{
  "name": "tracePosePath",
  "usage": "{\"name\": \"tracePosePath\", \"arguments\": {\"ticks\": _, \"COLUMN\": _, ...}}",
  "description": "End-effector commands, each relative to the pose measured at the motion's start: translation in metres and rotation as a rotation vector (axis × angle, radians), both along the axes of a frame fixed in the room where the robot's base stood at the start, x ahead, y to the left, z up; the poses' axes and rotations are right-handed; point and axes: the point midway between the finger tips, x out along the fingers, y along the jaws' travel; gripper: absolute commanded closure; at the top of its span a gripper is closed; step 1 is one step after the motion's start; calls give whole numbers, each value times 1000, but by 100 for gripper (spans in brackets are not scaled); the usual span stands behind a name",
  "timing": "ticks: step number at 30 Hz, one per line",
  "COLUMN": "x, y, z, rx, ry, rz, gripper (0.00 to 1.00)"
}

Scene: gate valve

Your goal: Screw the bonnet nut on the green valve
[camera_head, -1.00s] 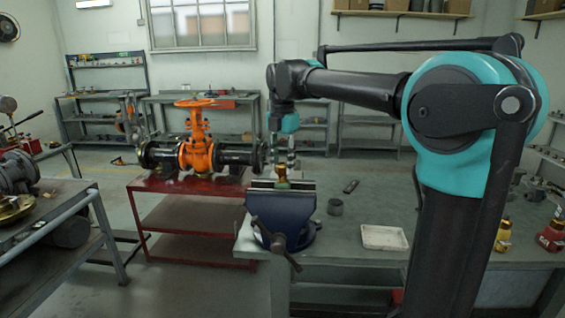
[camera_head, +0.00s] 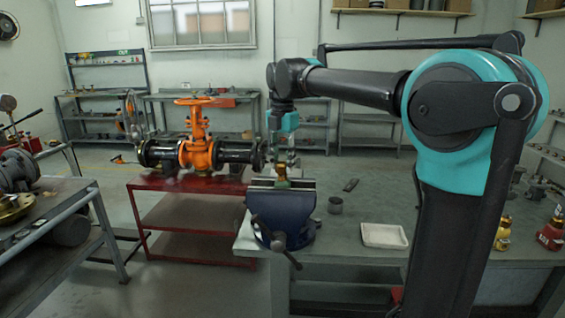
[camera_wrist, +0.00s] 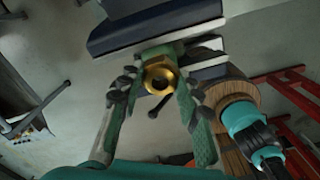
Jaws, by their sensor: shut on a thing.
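The brass bonnet nut (camera_wrist: 160,75) is in the middle of the wrist view, its round bore facing the camera. The green valve (camera_wrist: 163,53) shows behind it, partly hidden by the nut and fingers. My gripper (camera_wrist: 160,88) has one finger on each side of the nut and is shut on it. In the head view the small green and brass valve (camera_head: 282,175) stands in the jaws of the blue vise (camera_head: 283,218). My gripper (camera_head: 281,162) reaches down on it from above; its fingertips are too small there to make out.
A large orange valve (camera_head: 198,150) is on a red cart (camera_head: 190,215) at left.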

Motion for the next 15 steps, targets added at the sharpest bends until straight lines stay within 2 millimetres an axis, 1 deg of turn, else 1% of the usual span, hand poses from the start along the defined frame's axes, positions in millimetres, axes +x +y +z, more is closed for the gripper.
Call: {"name": "tracePosePath", "arguments": {"ticks": 15, "x": 0, "y": 0, "z": -6, "rx": 0, "ry": 0, "rz": 0, "gripper": 99}}
